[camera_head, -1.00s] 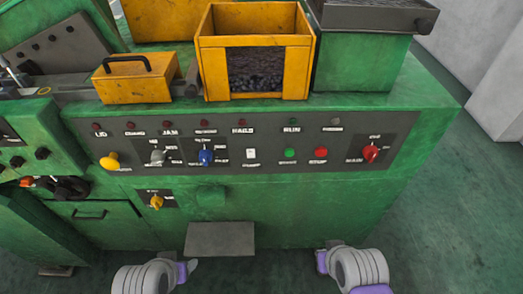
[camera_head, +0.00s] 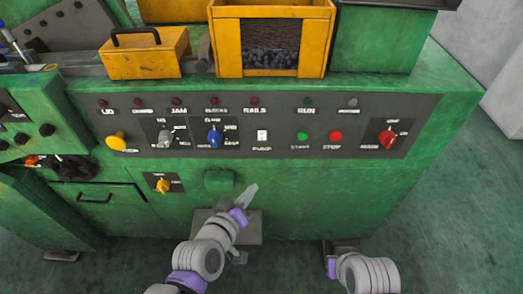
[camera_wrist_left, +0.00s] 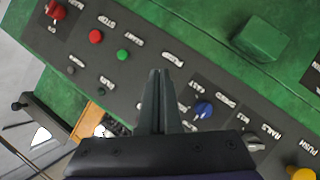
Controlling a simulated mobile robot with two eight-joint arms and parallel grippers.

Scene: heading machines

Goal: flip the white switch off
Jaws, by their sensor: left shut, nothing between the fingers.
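The white switch (camera_head: 262,135) is a small rocker above the PUMP label on the dark control panel (camera_head: 285,107). My left gripper (camera_head: 251,190) is shut and empty. It points up toward the panel from below the switch, apart from it in the head view. In the left wrist view the shut fingers (camera_wrist_left: 158,75) point at the panel near the PUMP label, and the switch is hidden behind them. My right arm's purple wrist part (camera_head: 332,266) is low at the right; its fingers are not clear.
A blue selector knob (camera_head: 214,139) sits left of the switch. The green start button (camera_head: 302,136), red stop button (camera_head: 336,136) and red main knob (camera_head: 387,138) lie to its right. A small green box (camera_head: 219,181) sticks out below. A yellow bin (camera_head: 228,40) stands above.

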